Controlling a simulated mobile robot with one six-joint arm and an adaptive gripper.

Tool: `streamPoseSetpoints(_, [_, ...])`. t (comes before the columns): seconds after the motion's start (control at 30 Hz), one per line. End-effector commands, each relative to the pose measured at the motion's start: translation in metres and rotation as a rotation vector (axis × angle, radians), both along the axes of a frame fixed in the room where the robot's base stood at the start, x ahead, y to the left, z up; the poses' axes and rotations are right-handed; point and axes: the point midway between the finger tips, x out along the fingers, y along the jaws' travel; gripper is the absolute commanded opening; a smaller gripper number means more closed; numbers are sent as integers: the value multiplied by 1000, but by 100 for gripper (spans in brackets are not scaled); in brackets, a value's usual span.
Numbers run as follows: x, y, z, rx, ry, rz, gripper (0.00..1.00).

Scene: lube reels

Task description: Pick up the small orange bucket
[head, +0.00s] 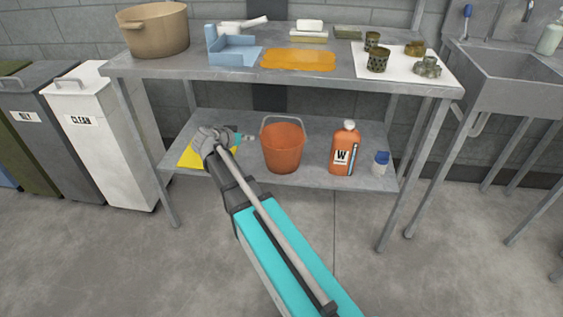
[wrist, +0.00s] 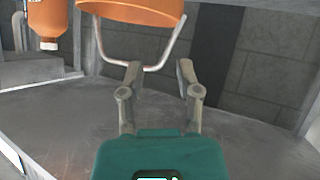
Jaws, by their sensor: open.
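The small orange bucket (head: 283,148) stands upright on the lower shelf of the metal table, its grey wire handle (head: 283,117) raised. My gripper (head: 250,138) is just left of the bucket, close to rim height, pointing right. The wrist picture appears upside down; there the bucket (wrist: 135,10) is cut off at the top edge. My gripper's two fingers (wrist: 159,70) are apart with nothing held. The handle (wrist: 172,45) shows between and near the fingertips; whether it touches them I cannot tell.
An orange bottle (head: 345,150) and a small blue-capped bottle (head: 380,164) stand right of the bucket. A yellow sheet (head: 191,156) lies at the shelf's left. The upper tabletop (head: 225,82) overhangs the shelf. Bins (head: 105,130) stand left, a sink (head: 500,75) right.

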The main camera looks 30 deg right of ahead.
Motion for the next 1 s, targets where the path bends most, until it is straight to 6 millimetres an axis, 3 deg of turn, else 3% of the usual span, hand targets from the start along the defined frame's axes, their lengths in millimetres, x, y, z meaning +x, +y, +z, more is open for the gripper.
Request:
streamPoseSetpoints(0.03, [7, 1, -14, -13, -25, -2, 44])
streamPoseSetpoints(0.2, [20, 2, -23, -42, -95, -8, 44])
streamPoseSetpoints(0.77, [26, 2, -23, -58, -134, -11, 44])
streamPoseSetpoints(1.0, [32, -8, -29, -58, -134, -12, 44])
